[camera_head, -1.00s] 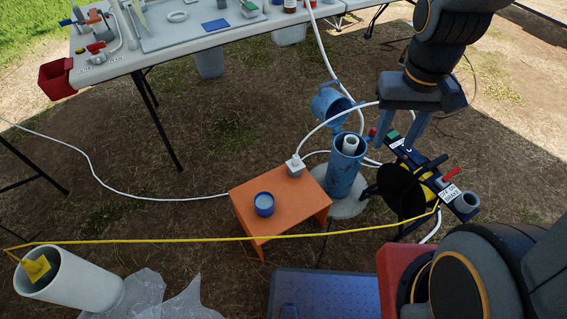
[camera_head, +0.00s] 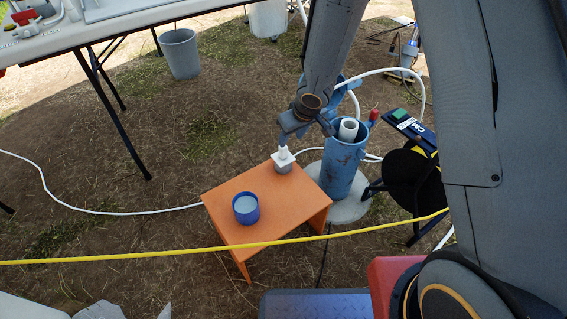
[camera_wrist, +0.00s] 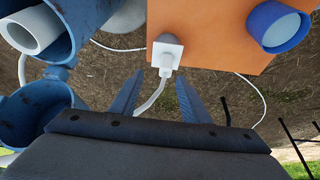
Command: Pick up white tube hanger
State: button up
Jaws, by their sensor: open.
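The white tube hanger (camera_head: 284,157) is a small square white plate with an upright neck, at the back corner of the orange stool (camera_head: 255,215). In the wrist view the hanger (camera_wrist: 166,50) lies just beyond my fingertips, with the white tube running from it down between my fingers. My gripper (camera_head: 297,147) is open and empty, reaching down close above the hanger. In the wrist view my gripper's fingers (camera_wrist: 159,75) are spread on either side of the tube. Part of the hanger and tube is hidden by my gripper in the head view.
A blue well casing (camera_head: 342,170) with a white inner pipe stands close right of the stool, its open blue lid behind. A blue cup (camera_head: 246,208) stands on the stool. A yellow line (camera_head: 150,256) crosses in front. A black reel (camera_head: 408,180) stands at right.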

aim_at(283, 150)
jog(key=b+x, duration=0.2)
jog(key=x, duration=0.1)
jog(key=b+x, duration=0.2)
jog(key=x, duration=0.1)
jog(key=a+b+x, duration=0.1)
jog(key=b+x, duration=0.1)
jog(key=x, duration=0.1)
jog(key=shift+s+f, duration=0.25)
jog(key=shift+f, duration=0.05)
jog(key=shift+c, duration=0.2)
grip_shut()
